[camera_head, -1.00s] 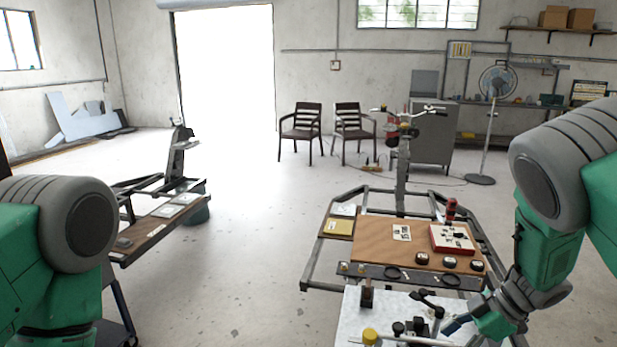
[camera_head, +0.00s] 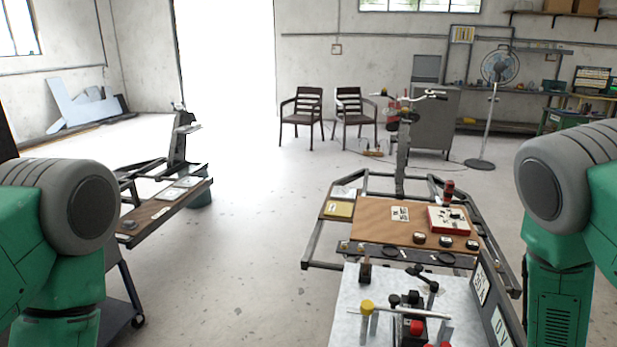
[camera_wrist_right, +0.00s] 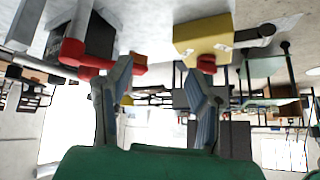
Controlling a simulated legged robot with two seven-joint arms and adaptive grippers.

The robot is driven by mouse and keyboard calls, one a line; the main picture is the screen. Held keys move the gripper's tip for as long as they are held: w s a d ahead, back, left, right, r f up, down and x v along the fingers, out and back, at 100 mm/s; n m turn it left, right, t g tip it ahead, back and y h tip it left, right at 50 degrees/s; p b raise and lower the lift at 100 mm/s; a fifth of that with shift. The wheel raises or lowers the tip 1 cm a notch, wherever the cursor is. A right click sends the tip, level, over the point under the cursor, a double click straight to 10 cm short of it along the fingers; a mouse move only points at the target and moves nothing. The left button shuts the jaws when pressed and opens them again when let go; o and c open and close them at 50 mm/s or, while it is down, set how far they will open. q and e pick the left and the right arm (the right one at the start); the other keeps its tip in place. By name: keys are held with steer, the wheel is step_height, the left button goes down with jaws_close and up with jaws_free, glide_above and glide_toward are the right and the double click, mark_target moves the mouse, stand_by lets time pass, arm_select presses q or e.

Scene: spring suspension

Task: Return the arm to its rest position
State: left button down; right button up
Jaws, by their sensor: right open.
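My right arm (camera_head: 560,240) hangs down at the right edge of the head view, and its gripper is outside that view. In the right wrist view my right gripper (camera_wrist_right: 158,80) has its two fingers spread apart with nothing held between them. My left arm (camera_head: 70,240) hangs down at the left edge of the head view. My left gripper is not visible. The white-topped bench (camera_head: 352,290) in front holds a yellow-capped part (camera_head: 367,307), a red-topped part (camera_head: 416,328) and small black fittings.
A wooden board (camera_head: 372,228) with a red-and-white box (camera_head: 437,218) lies behind the bench. A dark lettered panel (camera_head: 492,300) stands beside my right arm. A yellow block (camera_wrist_right: 200,38) and a red part (camera_wrist_right: 72,50) appear beyond the fingertips. Floor between the workstations is clear.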

steer(key=s+d+f+m+g+h, duration=0.1)
steer(key=s+f+m+g+h, duration=0.2)
steer(key=s, duration=1.1)
steer(key=s+f+m+g+h, duration=0.2)
steer(key=s+m, duration=0.3)
steer(key=s, duration=0.8)
steer(key=shift+n+t+h, duration=0.3)
steer(key=f+b, duration=0.1)
steer(key=b, duration=0.1)
steer(key=w+f+b, duration=0.1)
steer(key=f+b, duration=0.3)
steer(key=shift+w+a+f, duration=0.2)
steer(key=shift+w+a, duration=0.15)
steer(key=shift+a, duration=0.05)
steer(key=shift+w, duration=0.1)
